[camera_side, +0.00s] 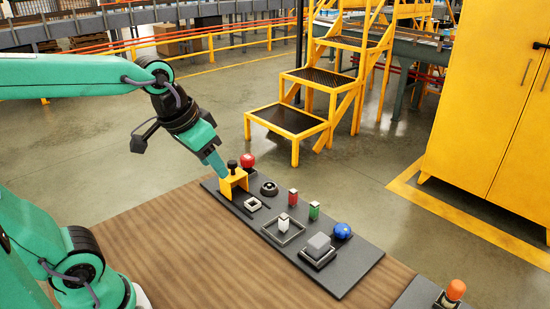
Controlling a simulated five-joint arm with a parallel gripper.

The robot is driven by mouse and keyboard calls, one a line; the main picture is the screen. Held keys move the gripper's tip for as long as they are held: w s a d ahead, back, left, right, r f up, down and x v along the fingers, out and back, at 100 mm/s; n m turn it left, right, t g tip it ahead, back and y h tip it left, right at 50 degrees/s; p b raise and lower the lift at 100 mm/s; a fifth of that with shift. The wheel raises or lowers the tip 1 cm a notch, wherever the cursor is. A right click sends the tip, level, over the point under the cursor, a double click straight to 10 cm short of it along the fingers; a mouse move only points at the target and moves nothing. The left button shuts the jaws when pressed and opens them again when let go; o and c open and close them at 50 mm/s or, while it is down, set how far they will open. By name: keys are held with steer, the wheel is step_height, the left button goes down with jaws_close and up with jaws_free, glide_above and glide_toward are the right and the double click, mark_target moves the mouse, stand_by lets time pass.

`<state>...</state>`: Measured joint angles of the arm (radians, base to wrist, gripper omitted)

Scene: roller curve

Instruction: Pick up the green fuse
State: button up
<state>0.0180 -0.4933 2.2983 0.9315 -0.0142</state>
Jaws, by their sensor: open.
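My gripper (222,171) is at the far left end of the board, above and beside a yellow bracket (233,184), well to the left of the green fuse. It is open. The fingertips are small and partly merged with the bracket in this view, so I cannot tell whether they touch it.
A red ball (247,160) and a black knob sit by the bracket. The wooden table (200,250) is clear in front.

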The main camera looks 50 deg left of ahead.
steer(key=w+d+g, duration=0.1)
steer(key=w, duration=0.8)
steer(key=g, duration=0.4)
glide_above(315, 203)
steer(key=f, duration=1.6)
steer(key=shift+s+f, duration=0.2)
steer(key=shift+f, duration=0.1)
steer(key=shift+w+d+f, duration=0.15)
steer(key=shift+w+f, duration=0.1)
steer(key=shift+f, duration=1.5)
steer(key=shift+s+f, duration=0.15)
steer(key=shift+f, duration=2.45)
